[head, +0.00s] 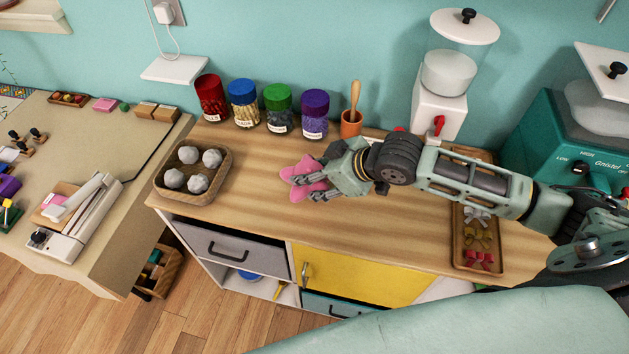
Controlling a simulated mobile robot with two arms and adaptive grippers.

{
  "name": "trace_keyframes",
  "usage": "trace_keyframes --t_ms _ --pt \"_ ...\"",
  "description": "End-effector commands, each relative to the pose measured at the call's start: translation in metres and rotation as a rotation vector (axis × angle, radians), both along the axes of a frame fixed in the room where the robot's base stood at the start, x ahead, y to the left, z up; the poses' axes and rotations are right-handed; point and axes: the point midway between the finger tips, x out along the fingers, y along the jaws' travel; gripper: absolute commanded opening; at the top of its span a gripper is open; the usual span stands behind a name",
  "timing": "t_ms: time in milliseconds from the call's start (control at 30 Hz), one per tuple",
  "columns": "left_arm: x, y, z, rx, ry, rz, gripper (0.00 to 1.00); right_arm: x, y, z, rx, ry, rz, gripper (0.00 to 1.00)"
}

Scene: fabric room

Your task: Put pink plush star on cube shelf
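The pink plush star (300,172) is over the wooden counter top, left of the middle of the head view. My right gripper (318,177) reaches in from the right, with its dark fingers at the star's right side and overlapping it. I cannot tell whether the fingers are closed on the star or whether it rests on the counter. The cube shelf seems to be the unit below the counter, with a grey drawer (235,250), a yellow door (355,275) and an open compartment (262,285) holding a blue item. My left gripper is not in view.
A wooden tray (163,192) of grey-white balls stands left of the star. Several lidded jars (278,110) and an orange cup (351,124) line the wall. A long wooden tray (460,255) lies right. A desk (120,150) stands left. Counter around the star is clear.

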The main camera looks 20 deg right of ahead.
Motion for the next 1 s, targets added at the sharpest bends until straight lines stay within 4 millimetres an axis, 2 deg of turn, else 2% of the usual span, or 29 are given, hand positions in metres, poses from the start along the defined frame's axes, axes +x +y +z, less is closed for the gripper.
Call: trace_keyframes --t_ms 100,300,400,733,767,967,1000 --pt "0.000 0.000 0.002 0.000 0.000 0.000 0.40 0.003 0.004 -0.005 -0.001 0.001 0.000 0.38" --pt "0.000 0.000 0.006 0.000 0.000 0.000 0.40 0.003 0.004 -0.034 0.000 0.002 -0.002 0.38" --pt "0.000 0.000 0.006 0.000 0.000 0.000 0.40 0.003 0.003 -0.042 0.000 0.000 0.000 0.38" --pt "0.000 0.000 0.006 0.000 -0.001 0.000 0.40 0.003 0.003 -0.045 -0.001 -0.001 -0.001 0.38" --pt "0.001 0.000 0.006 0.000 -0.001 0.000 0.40 0.003 0.003 -0.045 -0.001 -0.001 -0.001 0.54" --pt "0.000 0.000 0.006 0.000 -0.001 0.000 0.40 0.003 0.003 -0.045 -0.001 0.000 -0.001 0.71" --pt "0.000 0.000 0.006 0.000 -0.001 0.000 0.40 0.003 0.003 -0.045 -0.001 0.000 -0.001 0.72"
